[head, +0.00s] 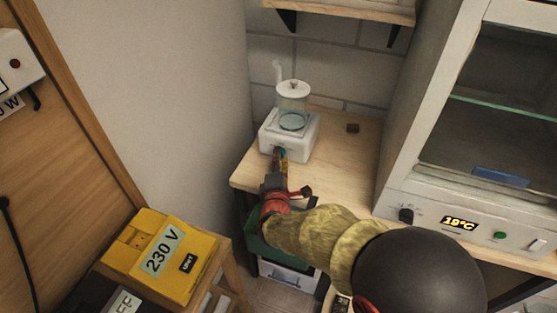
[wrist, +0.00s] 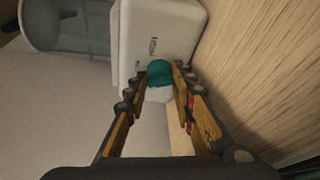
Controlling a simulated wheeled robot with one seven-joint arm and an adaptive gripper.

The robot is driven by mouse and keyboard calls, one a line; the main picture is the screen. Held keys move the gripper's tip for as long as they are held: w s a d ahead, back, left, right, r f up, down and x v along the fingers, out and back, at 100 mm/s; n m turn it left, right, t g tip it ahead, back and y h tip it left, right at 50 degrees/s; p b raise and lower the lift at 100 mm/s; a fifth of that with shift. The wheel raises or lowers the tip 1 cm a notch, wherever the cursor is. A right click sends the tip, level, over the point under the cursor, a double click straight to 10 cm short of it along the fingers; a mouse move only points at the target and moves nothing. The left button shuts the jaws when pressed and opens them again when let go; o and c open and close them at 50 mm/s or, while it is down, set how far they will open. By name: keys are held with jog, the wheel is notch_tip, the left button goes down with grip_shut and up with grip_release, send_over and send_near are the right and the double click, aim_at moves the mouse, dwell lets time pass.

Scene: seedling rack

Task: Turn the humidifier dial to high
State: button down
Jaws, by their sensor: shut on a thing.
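The humidifier (head: 270,140) is a white box with a clear tank (head: 293,105) and a lid on top. It stands at the left end of the wooden worktop. My gripper (head: 281,159) reaches its front face. In the wrist view my gripper (wrist: 161,82) is shut on the teal dial (wrist: 159,71), with a fingertip on either side. The white front of the humidifier (wrist: 185,30) fills the area behind, with small dark lettering (wrist: 153,45) that seems to read HIGH beside the dial. The dial's pointer cannot be made out.
A small dark block (head: 353,128) lies on the worktop (head: 345,165). A yellow 230 V box (head: 150,255) is at lower left. A shelf (head: 345,8) hangs above.

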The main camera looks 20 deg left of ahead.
jog(key=shift+m+t, duration=0.3)
jog(key=shift+m, duration=0.6)
jog(key=c, duration=1.8)
grip_release()
jog(key=f+v, duration=0.1)
jog(key=v, duration=1.1)
jog(key=shift+d+r, duration=0.2)
jog(key=shift+r, duration=0.2)
